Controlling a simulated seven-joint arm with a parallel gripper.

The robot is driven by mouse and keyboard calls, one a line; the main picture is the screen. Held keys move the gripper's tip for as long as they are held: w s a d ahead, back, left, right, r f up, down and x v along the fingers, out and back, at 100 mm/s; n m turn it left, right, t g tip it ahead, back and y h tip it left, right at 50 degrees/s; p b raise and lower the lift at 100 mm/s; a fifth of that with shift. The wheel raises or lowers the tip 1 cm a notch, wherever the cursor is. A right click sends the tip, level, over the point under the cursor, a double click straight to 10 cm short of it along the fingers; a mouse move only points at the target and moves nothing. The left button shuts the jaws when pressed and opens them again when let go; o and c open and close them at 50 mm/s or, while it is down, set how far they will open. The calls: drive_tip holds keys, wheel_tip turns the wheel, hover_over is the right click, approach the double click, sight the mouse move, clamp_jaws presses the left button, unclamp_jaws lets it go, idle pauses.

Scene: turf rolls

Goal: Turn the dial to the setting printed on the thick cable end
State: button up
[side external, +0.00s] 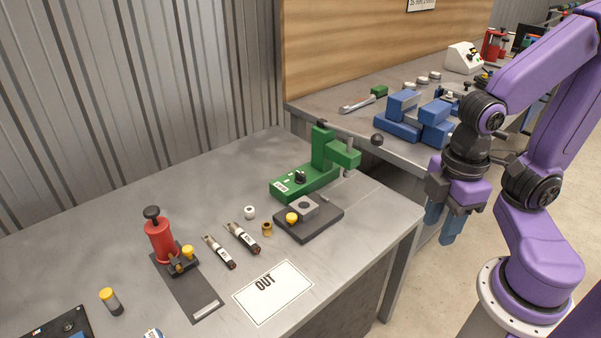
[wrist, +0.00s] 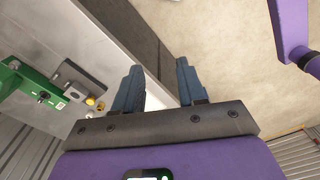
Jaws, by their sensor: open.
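A green press (side external: 313,172) stands at the back right of the grey bench, with a black dial (side external: 299,177) on its base. The press also shows at the left of the wrist view (wrist: 22,80), with the dial (wrist: 43,96) small. Two dark cable ends with pale labels, a left one (side external: 219,252) and a right one (side external: 242,238), lie side by side in front of it. Their print is too small to read, and I cannot tell surely which is thicker. My gripper (side external: 440,227) is open and empty, pointing down beyond the bench's right edge, apart from the press.
A dark plate (side external: 322,222) with a grey block and yellow knob sits before the press. A red press (side external: 160,240), white OUT card (side external: 273,292), white ring (side external: 249,212) and brass piece (side external: 267,229) are nearby. Blue blocks (side external: 403,105) lie on the back bench.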

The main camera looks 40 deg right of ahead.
drive_tip(key=w+a+r+m, duration=0.3)
drive_tip(key=w+a, duration=0.2)
drive_tip(key=w, duration=0.5)
drive_tip(key=m, duration=0.9)
hover_over(300, 173)
wheel_tip(300, 173, down, 3)
wheel_tip(300, 173, down, 17)
drive_tip(key=shift+s+r, duration=0.1)
clamp_jaws()
